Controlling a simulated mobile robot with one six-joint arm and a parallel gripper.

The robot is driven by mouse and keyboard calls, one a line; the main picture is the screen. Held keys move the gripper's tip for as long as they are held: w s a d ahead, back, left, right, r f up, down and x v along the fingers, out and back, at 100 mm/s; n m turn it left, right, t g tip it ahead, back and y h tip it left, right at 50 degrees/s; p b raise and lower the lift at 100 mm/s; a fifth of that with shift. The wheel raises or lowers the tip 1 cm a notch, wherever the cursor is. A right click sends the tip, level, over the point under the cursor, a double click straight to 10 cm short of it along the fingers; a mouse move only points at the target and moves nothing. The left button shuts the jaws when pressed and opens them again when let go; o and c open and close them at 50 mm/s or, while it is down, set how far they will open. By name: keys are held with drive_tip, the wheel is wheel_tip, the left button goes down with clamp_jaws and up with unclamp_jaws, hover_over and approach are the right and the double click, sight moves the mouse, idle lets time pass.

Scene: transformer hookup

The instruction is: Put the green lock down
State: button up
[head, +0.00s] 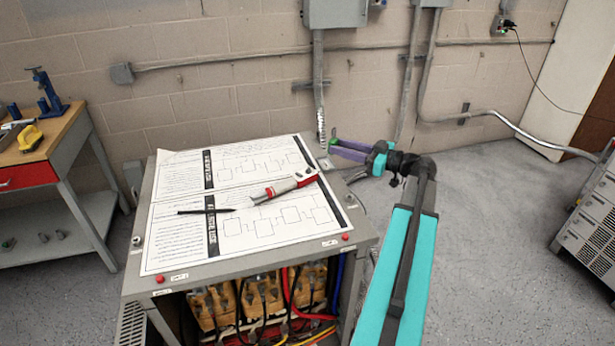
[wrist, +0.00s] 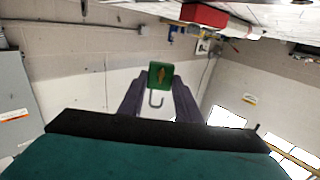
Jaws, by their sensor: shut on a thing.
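The green lock (wrist: 160,75) is held between the two purple fingers of my gripper (wrist: 159,98), with its thin metal shackle hanging toward the palm in the wrist view. In the head view the lock (head: 334,141) is a small green spot at the fingertips. My gripper (head: 345,150) is beyond the far right corner of the grey transformer cabinet (head: 360,240), its fingers pointing left. I cannot tell how high the lock is above the cabinet top.
Paper diagrams (head: 180,182) cover the cabinet top, with a black pen (head: 206,211) and a red and grey tool (head: 284,187) on them. Red knobs sit along the front edge. A workbench (head: 75,130) stands at left, with a yellow tool (head: 30,138) on it. Floor is open at right.

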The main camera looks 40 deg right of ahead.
hover_over(341, 180)
drive_tip(key=shift+a+f, duration=0.1)
drive_tip(key=shift+f, duration=2.9)
drive_tip(key=shift+f+p, duration=0.1)
drive_tip(key=shift+p, duration=0.2)
drive_tip(key=shift+f, duration=1.8)
drive_tip(key=o, duration=1.2)
drive_tip(key=shift+f, duration=0.1)
drive_tip(key=b+v, duration=0.1)
drive_tip(key=v, duration=1.1)
drive_tip(key=shift+b, duration=0.35)
